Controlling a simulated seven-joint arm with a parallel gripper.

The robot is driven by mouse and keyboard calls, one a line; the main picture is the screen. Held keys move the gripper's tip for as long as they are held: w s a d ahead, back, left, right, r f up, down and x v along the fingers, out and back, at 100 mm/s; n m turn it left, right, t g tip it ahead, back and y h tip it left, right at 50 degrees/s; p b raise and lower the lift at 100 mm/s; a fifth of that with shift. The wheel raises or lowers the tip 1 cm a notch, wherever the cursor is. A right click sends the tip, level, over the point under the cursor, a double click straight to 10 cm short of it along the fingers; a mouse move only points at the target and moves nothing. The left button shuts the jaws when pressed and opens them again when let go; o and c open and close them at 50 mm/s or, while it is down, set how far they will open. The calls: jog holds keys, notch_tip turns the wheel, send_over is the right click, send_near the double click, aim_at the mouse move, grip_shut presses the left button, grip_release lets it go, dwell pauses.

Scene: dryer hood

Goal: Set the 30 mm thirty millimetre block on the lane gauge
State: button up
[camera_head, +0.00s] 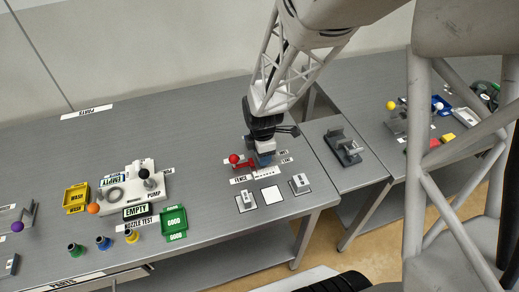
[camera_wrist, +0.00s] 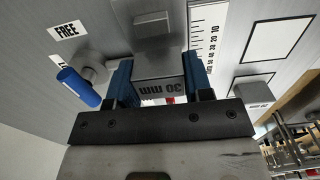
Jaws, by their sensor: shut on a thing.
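My gripper (camera_wrist: 160,78) has its blue fingers closed on both sides of a grey block marked 30 mm (camera_wrist: 181,88). In the head view my gripper (camera_head: 265,152) is low over the lane gauge, beside its red part with a red ball (camera_head: 235,159). The gauge's white ruled scale (camera_wrist: 204,38) runs just right of the held block in the wrist view. A grey gauge part (camera_wrist: 154,27) stands close to the block's far side. I cannot tell whether they touch or whether the block rests on anything.
A blue-handled lever (camera_wrist: 77,88) stands left of my gripper, near a FREE label (camera_wrist: 66,30). An empty white square (camera_head: 271,195) lies between two blocks, one left (camera_head: 246,201) and one right (camera_head: 300,183). A pump station (camera_head: 135,190) stands further left.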

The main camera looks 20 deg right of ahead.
jog(key=shift+f, duration=0.4)
jog(key=shift+f, duration=0.1)
jog(key=o, duration=1)
notch_tip(320, 180, up, 12)
jog(key=shift+r, duration=0.1)
dwell(0.6)
